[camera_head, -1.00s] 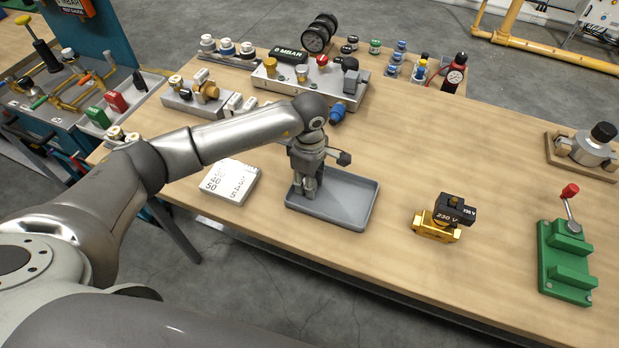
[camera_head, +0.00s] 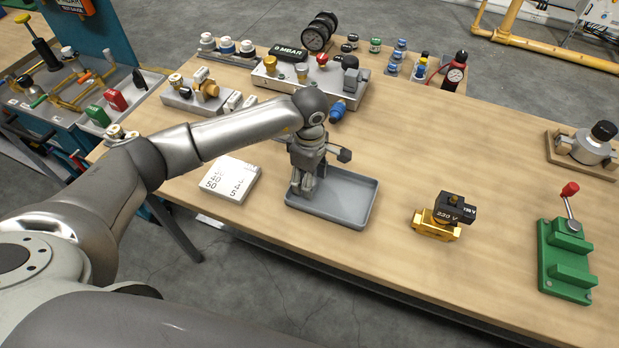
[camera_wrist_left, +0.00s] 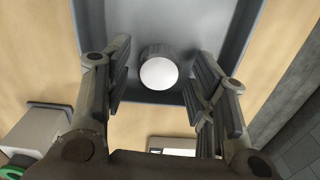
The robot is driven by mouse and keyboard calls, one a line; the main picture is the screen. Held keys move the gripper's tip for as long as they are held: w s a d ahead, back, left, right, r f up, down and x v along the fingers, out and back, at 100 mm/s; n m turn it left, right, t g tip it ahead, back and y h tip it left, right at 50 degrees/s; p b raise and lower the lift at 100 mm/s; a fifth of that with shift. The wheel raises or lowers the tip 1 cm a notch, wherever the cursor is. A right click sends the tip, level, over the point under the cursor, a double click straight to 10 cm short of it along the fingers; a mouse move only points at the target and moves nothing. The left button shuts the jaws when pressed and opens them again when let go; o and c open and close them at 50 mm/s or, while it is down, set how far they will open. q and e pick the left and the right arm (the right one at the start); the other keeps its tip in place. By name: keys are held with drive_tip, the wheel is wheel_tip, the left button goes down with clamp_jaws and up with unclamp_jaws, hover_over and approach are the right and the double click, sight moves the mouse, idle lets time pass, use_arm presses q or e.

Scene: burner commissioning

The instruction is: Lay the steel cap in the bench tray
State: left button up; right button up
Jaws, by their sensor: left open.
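The grey bench tray (camera_head: 350,196) lies on the wooden bench, and its floor and walls fill the upper part of the left wrist view (camera_wrist_left: 190,18). The steel cap (camera_wrist_left: 158,72), with a bright round face and a darker side, is in the tray near its wall. My left gripper (camera_head: 302,186) is low over the tray's left end. In the left wrist view its fingers (camera_wrist_left: 158,62) are spread, one on each side of the cap, with gaps visible. In the head view the gripper hides the cap. My right gripper is not in view.
A white printed block (camera_head: 231,179) lies left of the tray. A brass valve with a black coil (camera_head: 443,217) stands to the right, and a green lever fixture (camera_head: 566,258) farther right. A grey manifold (camera_head: 318,84) stands behind. Bench between tray and valve is clear.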

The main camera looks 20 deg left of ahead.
use_arm(q)
wheel_tip(320, 180, up, 12)
drive_tip(key=b, duration=0.2)
drive_tip(key=shift+f, duration=0.25)
